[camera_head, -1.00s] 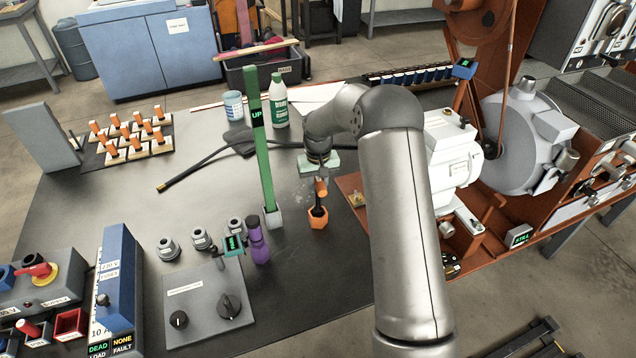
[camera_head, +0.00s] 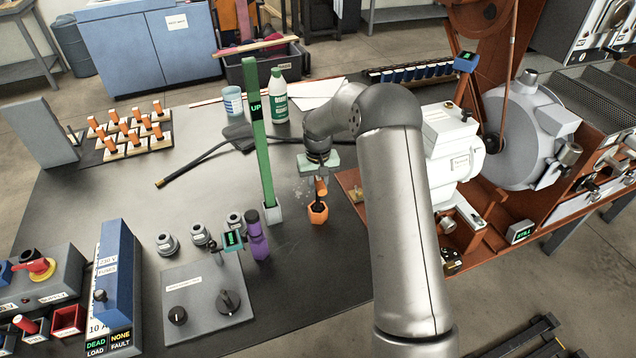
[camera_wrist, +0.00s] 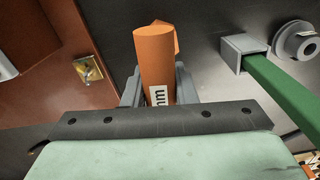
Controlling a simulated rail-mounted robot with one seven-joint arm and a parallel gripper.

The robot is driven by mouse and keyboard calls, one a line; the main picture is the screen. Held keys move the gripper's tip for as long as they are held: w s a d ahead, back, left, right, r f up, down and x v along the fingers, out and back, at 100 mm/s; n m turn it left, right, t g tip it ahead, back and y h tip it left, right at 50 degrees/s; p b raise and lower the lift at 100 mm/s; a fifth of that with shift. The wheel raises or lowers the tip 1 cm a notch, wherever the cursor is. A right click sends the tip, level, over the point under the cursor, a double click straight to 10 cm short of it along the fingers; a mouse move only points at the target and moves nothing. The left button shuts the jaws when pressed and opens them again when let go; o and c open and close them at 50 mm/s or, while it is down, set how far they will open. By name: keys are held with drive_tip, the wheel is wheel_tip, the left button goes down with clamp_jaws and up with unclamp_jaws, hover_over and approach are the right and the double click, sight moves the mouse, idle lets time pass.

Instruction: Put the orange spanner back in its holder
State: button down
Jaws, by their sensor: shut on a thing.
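The orange spanner (camera_head: 320,187) is upright below my gripper (camera_head: 320,178), which is shut on its orange handle. In the wrist view the orange handle (camera_wrist: 155,60), with a white label, stands between the fingers of my gripper (camera_wrist: 158,88). The orange hexagonal holder (camera_head: 318,212) stands on the dark bench directly under the spanner. The spanner's dark lower part reaches down into the holder's mouth. I cannot tell how deep it sits or whether it touches the bottom.
A green upright post marked UP (camera_head: 261,140) stands in a grey socket just left of the holder. A purple-handled tool (camera_head: 257,238) stands beside it. The red-brown machine base (camera_head: 352,186) is close on the right. Bench space behind the holder is mostly clear.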

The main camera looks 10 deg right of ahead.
drive_tip(key=shift+f+b, duration=0.8)
drive_tip(key=shift+f, duration=0.4)
drive_tip(key=c, duration=1.1)
unclamp_jaws()
